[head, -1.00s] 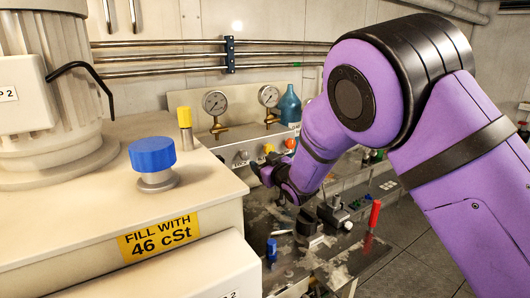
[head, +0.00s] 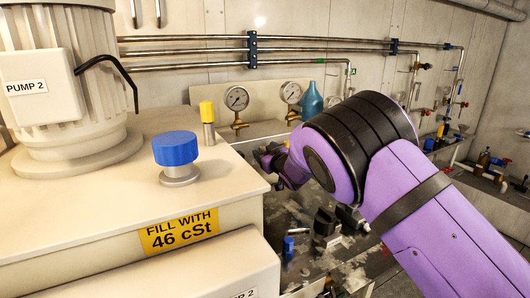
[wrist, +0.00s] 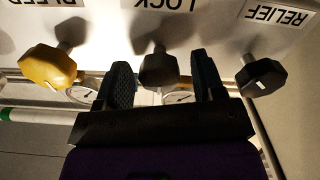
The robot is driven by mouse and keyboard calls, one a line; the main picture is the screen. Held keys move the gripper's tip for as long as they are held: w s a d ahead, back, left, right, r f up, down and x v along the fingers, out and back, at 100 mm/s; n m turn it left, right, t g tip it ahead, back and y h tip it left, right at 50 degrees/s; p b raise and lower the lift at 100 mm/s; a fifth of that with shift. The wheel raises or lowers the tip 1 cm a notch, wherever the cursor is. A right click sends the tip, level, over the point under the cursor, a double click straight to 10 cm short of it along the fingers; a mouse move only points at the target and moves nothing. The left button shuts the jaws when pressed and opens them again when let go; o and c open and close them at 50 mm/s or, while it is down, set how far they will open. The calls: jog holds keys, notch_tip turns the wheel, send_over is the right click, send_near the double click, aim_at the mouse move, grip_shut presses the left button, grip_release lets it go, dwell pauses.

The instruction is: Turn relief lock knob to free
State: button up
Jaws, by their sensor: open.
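In the wrist view, three knobs stand in a row on a pale panel with upside-down lettering. The yellow knob (wrist: 50,67) is left, by a cut-off label, and the black knob (wrist: 261,75) is right, by RELIEF. My gripper (wrist: 163,80) is open, one dark finger on each side of the grey knob, with visible gaps between. Whether the fingertips reach fully around it is unclear. In the head view my gripper (head: 268,158) is at the panel below the gauges, and the knobs cannot be made out there.
Two pressure gauges (head: 237,98) and a teal bottle (head: 312,100) stand behind my gripper. A cream tank (head: 90,205) with a blue cap (head: 176,148) and a yellow-topped post (head: 207,112) fills the left. Pipes run along the back wall.

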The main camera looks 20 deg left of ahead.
jog(key=shift+w+a, duration=0.2)
jog(key=shift+a, duration=0.05)
jog(key=shift+c, duration=0.3)
jog(key=c, duration=0.9)
